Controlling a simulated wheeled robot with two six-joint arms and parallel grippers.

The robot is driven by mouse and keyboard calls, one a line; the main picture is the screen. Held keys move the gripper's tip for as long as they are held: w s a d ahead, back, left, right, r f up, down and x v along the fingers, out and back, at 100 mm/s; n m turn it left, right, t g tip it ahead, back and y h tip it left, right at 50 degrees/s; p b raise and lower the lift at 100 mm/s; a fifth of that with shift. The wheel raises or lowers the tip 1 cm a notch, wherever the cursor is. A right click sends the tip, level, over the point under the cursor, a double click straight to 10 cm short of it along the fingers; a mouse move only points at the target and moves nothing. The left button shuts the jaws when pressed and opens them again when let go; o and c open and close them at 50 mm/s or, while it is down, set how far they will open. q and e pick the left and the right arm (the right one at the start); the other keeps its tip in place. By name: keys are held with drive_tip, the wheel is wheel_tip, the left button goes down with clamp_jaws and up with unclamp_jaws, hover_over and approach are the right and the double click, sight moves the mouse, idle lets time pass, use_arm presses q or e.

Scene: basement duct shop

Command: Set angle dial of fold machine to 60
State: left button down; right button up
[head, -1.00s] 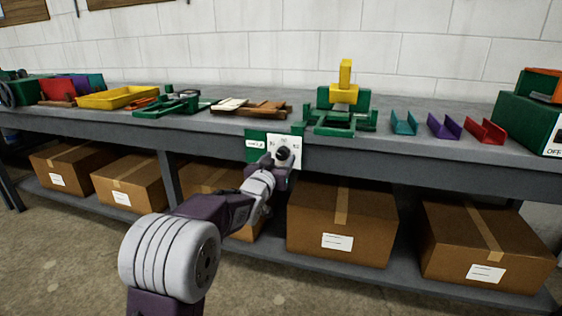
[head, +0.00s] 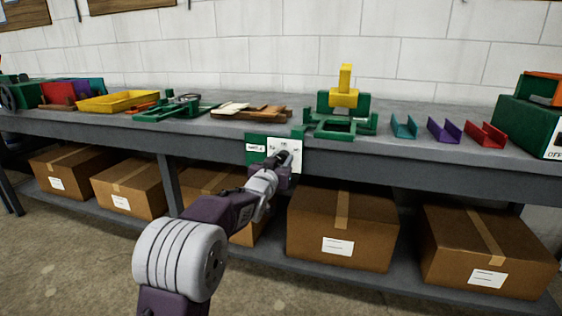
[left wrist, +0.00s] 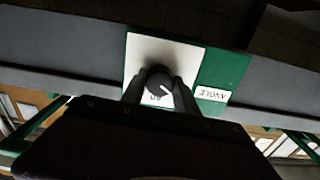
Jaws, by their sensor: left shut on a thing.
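The fold machine (head: 340,124) is green with a yellow upright handle and stands on the workbench. Below it on the bench's front edge is a green plate with a white dial face (head: 294,146). The dark round angle dial (left wrist: 158,80) shows in the left wrist view, where the plate appears upside down. Its white pointer mark slants to the lower right there. A number just below it is partly covered and hard to read. My left gripper (head: 284,158) is shut on the dial, one finger on each side, and hides most of it in the head view. My right gripper is out of view.
The workbench holds a yellow tray (head: 118,101), wooden strips (head: 252,112), and teal, purple (head: 444,130) and red channels. A green machine (head: 528,122) stands at the far right. Cardboard boxes (head: 341,225) fill the shelf below the bench. The floor in front is clear.

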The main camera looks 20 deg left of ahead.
use_arm(q)
drive_tip(key=m+b, duration=0.2)
drive_tip(key=m, duration=0.4)
drive_tip(key=shift+f, duration=0.15)
drive_tip(key=shift+m+b, duration=1.45)
drive_tip(key=shift+m, duration=1.25)
drive_tip(key=c, duration=0.9)
unclamp_jaws()
drive_tip(key=shift+s, duration=0.1)
